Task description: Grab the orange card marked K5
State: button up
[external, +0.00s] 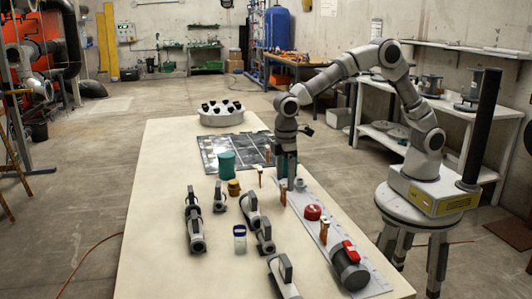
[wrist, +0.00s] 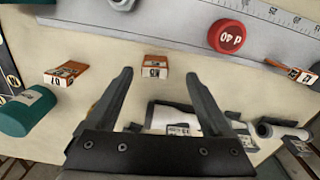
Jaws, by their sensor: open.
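Three orange-and-white cards show in the wrist view: a middle card (wrist: 155,67), a left card (wrist: 65,73) and a right card (wrist: 292,70). Their printed marks are too small and turned to read surely, so I cannot tell which is K5. My gripper (wrist: 158,75) is open and empty. The middle card appears between its fingertips, apart from both. In the external view my gripper (external: 286,168) points down above the table, close to an orange card (external: 283,191). Another orange card (external: 260,177) stands to its left, and one (external: 324,231) is farther front.
A red round cap (wrist: 229,37) sits on the grey ruled strip (wrist: 185,15); a teal cylinder (wrist: 28,110) lies at left. Several grey pipe fittings (external: 250,210) stand on the table, with a teal cup (external: 226,164) behind. The table's front left (external: 155,270) is clear.

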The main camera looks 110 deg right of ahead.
aim_at(283, 204)
jog(key=f, duration=0.2)
jog(key=f+b, duration=0.1)
jog(key=f, duration=0.3)
jog(key=shift+d+f+b, duration=0.35)
jog(key=shift+f+b, duration=0.05)
grip_shut()
